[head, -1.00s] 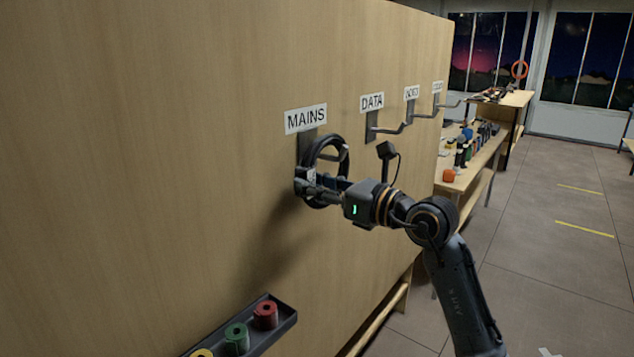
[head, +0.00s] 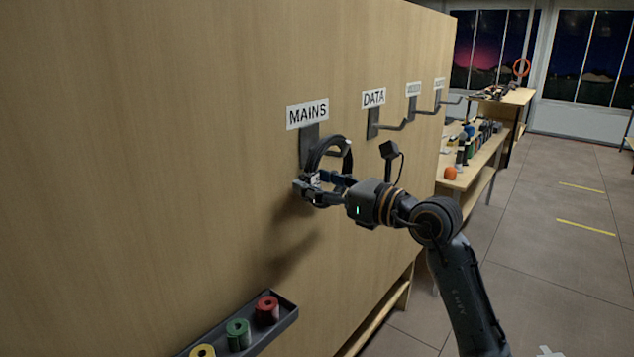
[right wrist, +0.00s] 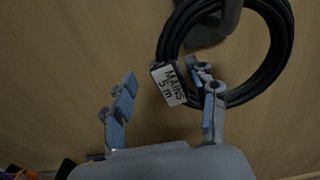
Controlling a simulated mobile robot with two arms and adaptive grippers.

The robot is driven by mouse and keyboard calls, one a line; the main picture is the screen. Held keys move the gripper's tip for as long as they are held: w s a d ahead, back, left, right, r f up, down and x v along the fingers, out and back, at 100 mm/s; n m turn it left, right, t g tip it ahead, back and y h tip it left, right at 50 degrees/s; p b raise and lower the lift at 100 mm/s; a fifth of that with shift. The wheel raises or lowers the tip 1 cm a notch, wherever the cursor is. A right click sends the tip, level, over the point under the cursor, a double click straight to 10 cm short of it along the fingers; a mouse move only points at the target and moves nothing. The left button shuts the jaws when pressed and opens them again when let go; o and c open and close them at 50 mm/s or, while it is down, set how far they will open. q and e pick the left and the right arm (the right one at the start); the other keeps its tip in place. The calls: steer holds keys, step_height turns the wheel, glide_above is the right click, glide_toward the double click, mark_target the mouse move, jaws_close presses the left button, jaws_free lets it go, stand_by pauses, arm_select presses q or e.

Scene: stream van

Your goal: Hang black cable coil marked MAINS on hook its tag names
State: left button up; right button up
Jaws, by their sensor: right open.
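The black cable coil (head: 321,150) hangs around the arm of the MAINS hook (head: 308,140), under the white MAINS label (head: 307,114). In the right wrist view the coil (right wrist: 275,65) loops around the grey hook arm (right wrist: 215,24). Its white tag (right wrist: 169,84) reads "MAINS 5 m". My right gripper (head: 315,186) is open at the lower part of the coil. In the right wrist view one finger is apart from the coil at left; the other overlaps its lower edge, and I cannot tell whether it touches. My left gripper is not in view.
The DATA hook (head: 374,122) and further hooks along the wooden panel (head: 200,130) are empty. A dark tray (head: 290,318) with red, green and yellow rolls sits low on the panel. A bench (head: 480,165) with various items stands behind. The floor at right is clear.

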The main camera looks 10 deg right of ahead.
steer(key=b+v, duration=0.4)
steer(key=v, duration=1.6)
steer(key=shift+b, duration=0.35)
steer(key=shift+w, duration=0.1)
